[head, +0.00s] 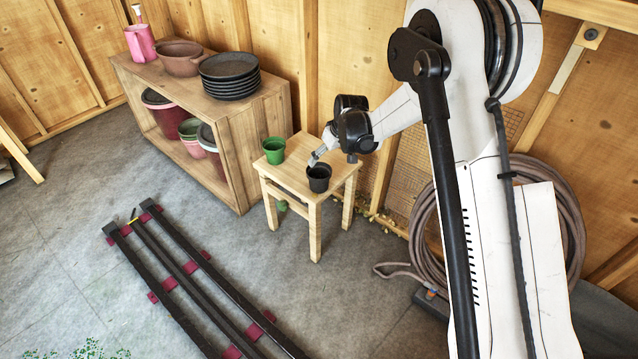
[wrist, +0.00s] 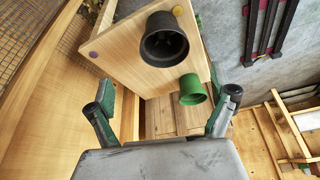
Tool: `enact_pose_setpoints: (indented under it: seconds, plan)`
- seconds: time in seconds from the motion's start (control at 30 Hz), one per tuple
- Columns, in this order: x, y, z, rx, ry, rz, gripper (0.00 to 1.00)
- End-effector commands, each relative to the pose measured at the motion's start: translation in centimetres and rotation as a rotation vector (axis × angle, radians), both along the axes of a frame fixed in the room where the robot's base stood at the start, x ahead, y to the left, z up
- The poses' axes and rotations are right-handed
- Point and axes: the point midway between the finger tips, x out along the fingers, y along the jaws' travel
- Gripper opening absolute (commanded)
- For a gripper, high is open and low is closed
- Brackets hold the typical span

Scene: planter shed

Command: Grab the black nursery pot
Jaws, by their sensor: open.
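The black nursery pot (head: 319,179) stands upright on a small wooden stool (head: 295,182), near its right side. In the wrist view the black pot (wrist: 163,40) shows its open mouth, beyond the fingertips and roughly centred between them. My gripper (head: 314,159) is just above the pot's rim in the head view; I cannot tell whether they touch there. In the wrist view my gripper (wrist: 162,90) has its two fingers spread wide with nothing between them. A green pot (head: 274,151) stands on the stool to the left of the black pot.
A coiled hose (head: 424,222) lies at the right. Dark rails (head: 190,268) lie on the floor.

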Motion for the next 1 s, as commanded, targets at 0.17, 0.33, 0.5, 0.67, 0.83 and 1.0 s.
enact_pose_setpoints:
  seconds: [0.17, 0.33, 0.5, 0.67, 0.83, 1.0]
  plan:
    - [0.9, 0.7, -3.0, 0.0, 0.0, 0.001, 0.91]
    - [1.8, 1.4, -5.7, 0.0, 0.0, 0.001, 0.91]
    - [2.3, 1.8, -7.2, 0.0, 0.0, 0.0, 0.91]
    - [2.5, 1.9, -7.7, 0.0, 0.0, 0.0, 0.91]
    - [2.6, 2.5, -9.3, 0.0, 0.0, 0.0, 0.91]
    - [3.0, 3.2, -11.7, 0.0, 0.0, 0.0, 0.91]
